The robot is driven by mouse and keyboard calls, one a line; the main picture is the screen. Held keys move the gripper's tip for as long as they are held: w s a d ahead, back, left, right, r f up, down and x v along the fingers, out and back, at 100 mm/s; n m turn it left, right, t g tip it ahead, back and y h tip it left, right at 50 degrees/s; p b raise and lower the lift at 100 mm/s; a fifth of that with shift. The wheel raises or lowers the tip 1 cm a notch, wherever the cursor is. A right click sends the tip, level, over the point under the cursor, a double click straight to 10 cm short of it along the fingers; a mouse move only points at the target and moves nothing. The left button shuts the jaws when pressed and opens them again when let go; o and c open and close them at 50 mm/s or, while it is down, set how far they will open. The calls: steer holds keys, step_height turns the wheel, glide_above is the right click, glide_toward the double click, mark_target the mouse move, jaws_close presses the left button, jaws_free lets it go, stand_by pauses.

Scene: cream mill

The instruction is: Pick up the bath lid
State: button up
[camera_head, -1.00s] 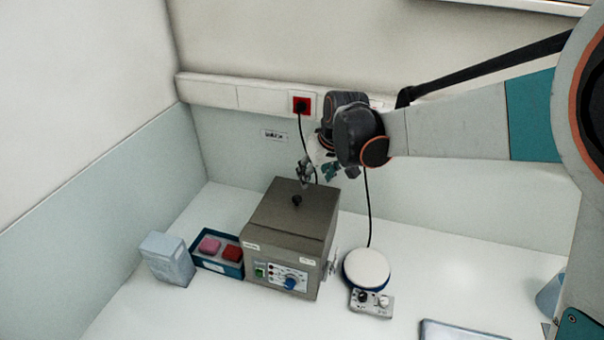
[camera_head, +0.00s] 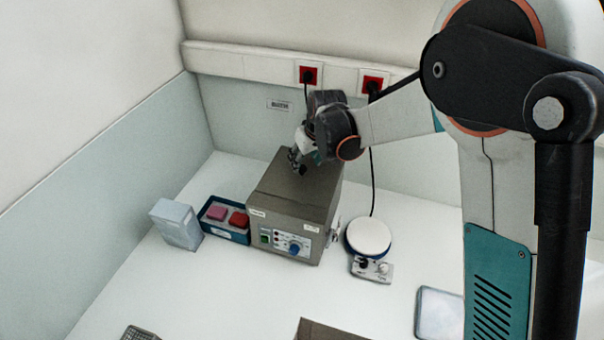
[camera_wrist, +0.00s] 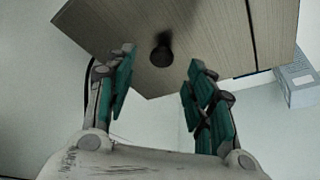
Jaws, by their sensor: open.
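The bath lid (camera_head: 318,186) is the flat grey-brown top of a boxy water bath (camera_head: 288,227) on the white bench. In the wrist view the lid (camera_wrist: 205,40) fills the upper part, with its round dark knob (camera_wrist: 161,56) ahead of and between my fingertips. My gripper (camera_wrist: 158,72) is open, a teal-padded finger on each side, and holds nothing. In the head view my gripper (camera_head: 297,164) is low over the lid, close to the knob. The knob is hard to tell apart from the fingers there, and I cannot tell whether they touch it.
A blue tray (camera_head: 224,232) with pink and red blocks and a pale box (camera_head: 177,224) stand left of the bath. A round white-topped plate device (camera_head: 369,237) stands right, its cable running up the wall. The front bench is mostly clear.

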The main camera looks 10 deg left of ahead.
mark_target(302, 167)
steer(key=shift+x, duration=2.25)
steer(key=shift+s, duration=0.1)
steer(key=c, duration=1.1)
